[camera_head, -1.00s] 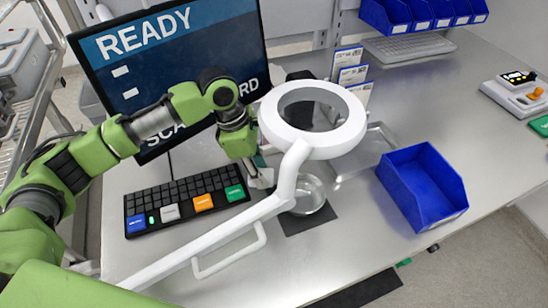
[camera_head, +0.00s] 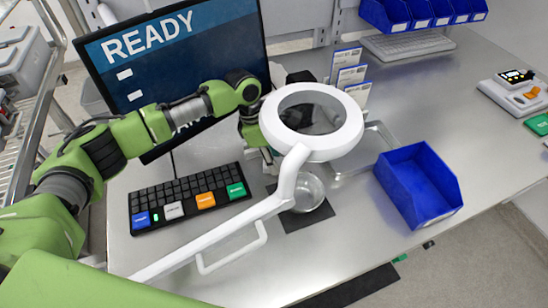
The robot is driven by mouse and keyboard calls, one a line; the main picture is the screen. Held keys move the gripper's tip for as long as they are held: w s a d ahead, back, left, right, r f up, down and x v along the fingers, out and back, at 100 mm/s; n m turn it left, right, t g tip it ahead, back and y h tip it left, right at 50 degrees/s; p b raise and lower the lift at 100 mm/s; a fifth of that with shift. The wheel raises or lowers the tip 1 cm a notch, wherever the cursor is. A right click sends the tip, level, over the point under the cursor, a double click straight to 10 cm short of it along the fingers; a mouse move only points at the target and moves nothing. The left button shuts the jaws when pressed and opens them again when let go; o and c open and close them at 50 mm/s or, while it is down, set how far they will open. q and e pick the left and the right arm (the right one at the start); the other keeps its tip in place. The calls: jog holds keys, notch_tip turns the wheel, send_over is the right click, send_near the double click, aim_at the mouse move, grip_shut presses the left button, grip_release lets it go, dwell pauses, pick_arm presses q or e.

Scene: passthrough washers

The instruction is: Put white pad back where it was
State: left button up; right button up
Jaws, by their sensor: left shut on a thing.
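My left gripper (camera_head: 267,157) is behind the left edge of the white lamp ring, above the table between the keyboard and the metal bowl. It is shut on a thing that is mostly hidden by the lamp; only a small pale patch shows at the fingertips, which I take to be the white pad. Its outline and tilt cannot be made out. No other white pad is plain to see on the table. My right gripper is not in view.
The magnifier lamp (camera_head: 352,128) and its white arm cross the workspace. A metal bowl (camera_head: 308,193) stands on a dark mat (camera_head: 304,219). The keyboard (camera_head: 160,194), monitor (camera_head: 120,50), metal tray (camera_head: 376,142) and blue bin (camera_head: 432,207) surround it.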

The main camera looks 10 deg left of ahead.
pick_arm(q)
jog(key=o, duration=0.8)
jog(key=shift+f, duration=0.1)
jog(key=b+v, duration=0.1)
jog(key=v, duration=0.3)
jog(key=shift+r, duration=0.25)
jog(key=a+b, duration=0.1)
jog(key=a, duration=0.2)
jog(key=s+a, duration=0.1)
jog(key=a, duration=0.3)
jog(key=s+a+b, duration=0.1)
jog(key=a, duration=0.2)
jog(key=shift+s+a+r+b, duration=0.1)
jog(key=shift+a+r+b, duration=0.1)
jog(key=shift+a+b, duration=0.15)
jog(key=shift+s+a+r, duration=0.15)
jog(key=shift+a, duration=0.55)
